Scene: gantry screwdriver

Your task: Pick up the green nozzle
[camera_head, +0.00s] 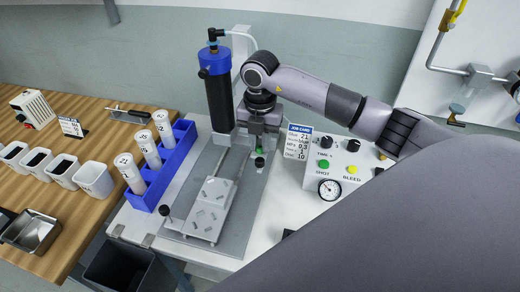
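The green nozzle (260,149) shows as a small green patch just below my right gripper, at the back right of the grey fixture plate. My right gripper (259,136) points down from above, right beside the black-and-blue cylinder. Its fingers hide most of the nozzle. I cannot tell whether the fingers are shut on it or only around it. A small dark knob (259,162) shows just beneath. My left gripper is not in view.
The black cylinder with blue caps (219,95) stands close left of my gripper. A control box (345,165) with a gauge is to the right. A blue rack (165,160) with white tubes stands left. A metal block (211,208) sits on the fixture plate (235,225).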

